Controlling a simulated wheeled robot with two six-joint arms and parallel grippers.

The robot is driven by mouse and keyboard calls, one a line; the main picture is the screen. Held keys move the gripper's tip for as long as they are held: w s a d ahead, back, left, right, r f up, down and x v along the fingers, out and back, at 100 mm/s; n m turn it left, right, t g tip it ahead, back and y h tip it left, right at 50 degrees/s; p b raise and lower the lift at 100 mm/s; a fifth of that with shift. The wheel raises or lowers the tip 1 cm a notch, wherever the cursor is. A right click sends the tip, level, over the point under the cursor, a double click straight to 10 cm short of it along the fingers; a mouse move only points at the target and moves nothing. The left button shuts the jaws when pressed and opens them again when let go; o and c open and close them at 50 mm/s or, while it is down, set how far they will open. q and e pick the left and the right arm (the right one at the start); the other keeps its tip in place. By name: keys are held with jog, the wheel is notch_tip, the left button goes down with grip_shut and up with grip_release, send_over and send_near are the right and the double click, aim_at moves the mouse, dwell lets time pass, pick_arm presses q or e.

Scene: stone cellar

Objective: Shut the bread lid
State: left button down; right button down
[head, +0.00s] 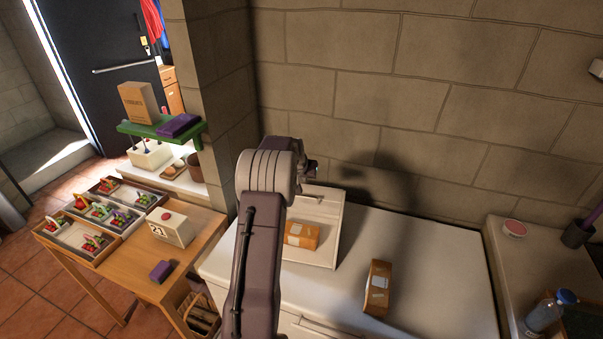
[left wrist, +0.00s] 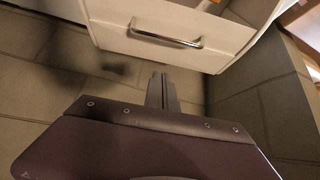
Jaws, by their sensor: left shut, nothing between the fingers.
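The white bread bin (head: 334,243) stands on the white worktop by the stone wall, with an orange-brown packet (head: 301,235) showing inside. Its lid (head: 323,210) looks raised, with the bar handle near its upper edge. The left wrist view shows the white lid panel (left wrist: 122,36) and its metal handle (left wrist: 165,38). My left gripper (head: 311,170) is at the bin's wall side, just beyond the lid's upper edge, its fingers partly hidden by my arm. Its fingers (left wrist: 163,80) are shut and empty, apart from the handle in the picture. Whether they touch the panel cannot be told.
Another brown packet (head: 377,288) stands on the worktop (head: 430,265) right of the bin. A wooden table (head: 130,262) with crates and a white box (head: 171,227) is at left. A bottle (head: 549,311) stands at far right. The stone wall (head: 420,100) is close behind the gripper.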

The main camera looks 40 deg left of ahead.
aim_at(303, 200)
pick_arm(q)
jog(key=p+x, duration=0.1)
jog(key=x, duration=0.3)
jog(key=shift+r, duration=0.1)
jog(key=s, duration=0.1)
jog(key=s+d+f, duration=0.1)
jog(key=shift+s+d+f, duration=0.1)
jog(key=shift+s+f, duration=0.1)
jog(key=shift+s, duration=0.05)
jog(key=shift+s+d, duration=0.25)
jog(key=shift+s, duration=0.25)
jog(key=shift+w+f, duration=0.1)
jog(key=shift+a, duration=0.1)
jog(key=shift+b, duration=0.3)
